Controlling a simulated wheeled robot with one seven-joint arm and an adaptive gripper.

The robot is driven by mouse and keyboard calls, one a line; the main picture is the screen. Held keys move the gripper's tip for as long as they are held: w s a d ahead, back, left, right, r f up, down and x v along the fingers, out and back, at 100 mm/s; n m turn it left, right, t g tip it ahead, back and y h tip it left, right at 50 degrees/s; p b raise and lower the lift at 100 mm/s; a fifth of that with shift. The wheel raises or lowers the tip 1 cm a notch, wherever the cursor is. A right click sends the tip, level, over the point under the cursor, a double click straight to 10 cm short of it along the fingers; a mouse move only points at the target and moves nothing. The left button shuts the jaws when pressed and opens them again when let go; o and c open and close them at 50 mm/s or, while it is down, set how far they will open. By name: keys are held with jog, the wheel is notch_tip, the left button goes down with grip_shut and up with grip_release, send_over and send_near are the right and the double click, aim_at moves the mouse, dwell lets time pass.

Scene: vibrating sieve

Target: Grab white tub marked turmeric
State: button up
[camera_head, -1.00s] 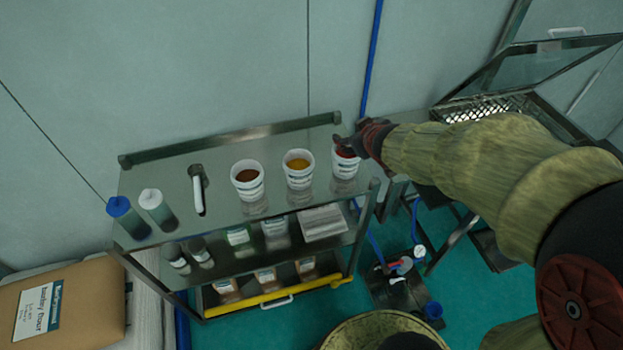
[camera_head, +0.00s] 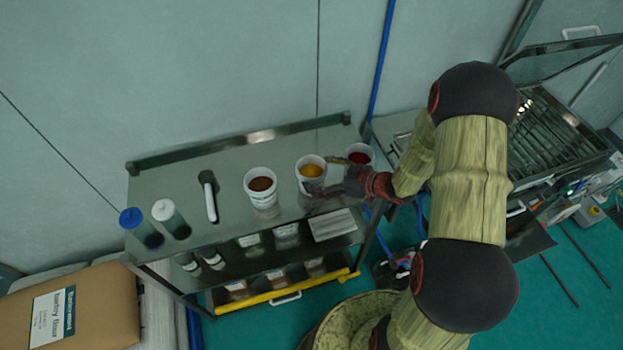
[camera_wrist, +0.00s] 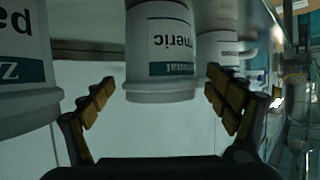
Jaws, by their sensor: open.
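The white tub marked turmeric (camera_head: 312,187) stands on the top shelf of the steel cart, filled with yellow powder. In the wrist view the tub (camera_wrist: 160,60) appears upside down with the end of its label, "meric", showing. My gripper (camera_head: 324,177) comes at it from the right with one finger on the far side and one on the near side. In the wrist view my gripper (camera_wrist: 160,83) is open, with the tub centred between and just beyond the fingertips. I cannot tell whether a finger touches it.
A tub with brown powder (camera_head: 262,194) stands to the left and one with red powder (camera_head: 360,153) to the right, close to my gripper. Two capped bottles (camera_head: 167,219) and a dark-and-white tool (camera_head: 210,200) are further left. The cart's back rail (camera_head: 240,140) runs behind.

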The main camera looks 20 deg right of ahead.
aim_at(301, 173)
jog(key=shift+w+a+f, duration=0.15)
jog(key=shift+w+f, duration=0.05)
jog(key=shift+f, duration=0.3)
jog(key=shift+w+a+f, duration=0.15)
jog(key=shift+f, duration=0.35)
jog(key=shift+b+x, duration=0.3)
jog(key=shift+x, duration=3)
jog(key=shift+r, duration=0.1)
jog(key=shift+c, duration=0.8)
jog(key=c, duration=1.4)
